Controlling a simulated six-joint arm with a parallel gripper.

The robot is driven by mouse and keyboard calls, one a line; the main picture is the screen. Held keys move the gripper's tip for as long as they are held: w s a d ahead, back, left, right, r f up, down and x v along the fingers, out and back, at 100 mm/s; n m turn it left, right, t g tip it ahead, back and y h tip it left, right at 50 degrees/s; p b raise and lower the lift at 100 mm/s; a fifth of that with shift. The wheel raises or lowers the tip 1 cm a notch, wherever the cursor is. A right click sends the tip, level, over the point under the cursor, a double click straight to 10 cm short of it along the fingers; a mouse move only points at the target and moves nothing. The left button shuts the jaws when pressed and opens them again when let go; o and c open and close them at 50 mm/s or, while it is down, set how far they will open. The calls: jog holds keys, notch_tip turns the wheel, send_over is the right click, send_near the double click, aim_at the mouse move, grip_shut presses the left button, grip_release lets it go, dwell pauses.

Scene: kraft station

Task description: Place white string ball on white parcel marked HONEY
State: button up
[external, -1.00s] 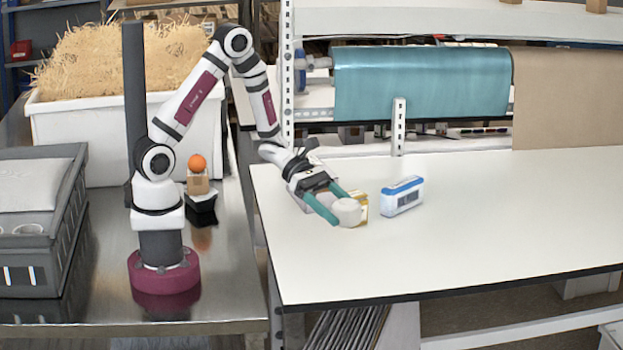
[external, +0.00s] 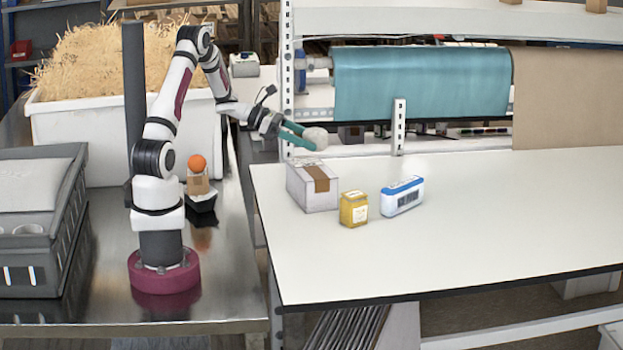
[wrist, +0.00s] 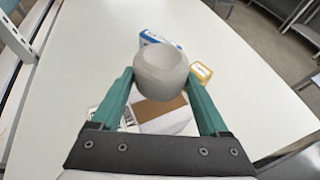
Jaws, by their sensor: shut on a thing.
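The white string ball (external: 315,138) is held between the green fingers of my gripper (external: 301,136), in the air above the white bench. In the wrist view the ball (wrist: 161,73) sits between the fingertips (wrist: 160,84). A white parcel (external: 313,188) with a brown tape strip stands upright on the bench, below the ball and apart from it. In the wrist view the parcel (wrist: 180,123) is partly hidden by the ball and my gripper. I cannot read a HONEY marking on it.
A yellow box (external: 353,209) stands close to the right of the parcel. A blue and white device (external: 402,196) lies farther right. The bench (external: 500,220) is clear to the right and front. A metal upright (external: 287,80) stands behind the parcel.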

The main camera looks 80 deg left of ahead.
aim_at(304, 168)
jog(key=a, duration=0.1)
jog(key=a+f, duration=0.1)
jog(key=f, duration=0.1)
jog(key=shift+s+a, duration=0.25)
jog(key=shift+a, duration=0.15)
notch_tip(304, 168, down, 3)
jog(key=shift+a+f, duration=0.1)
jog(key=shift+f, duration=0.35)
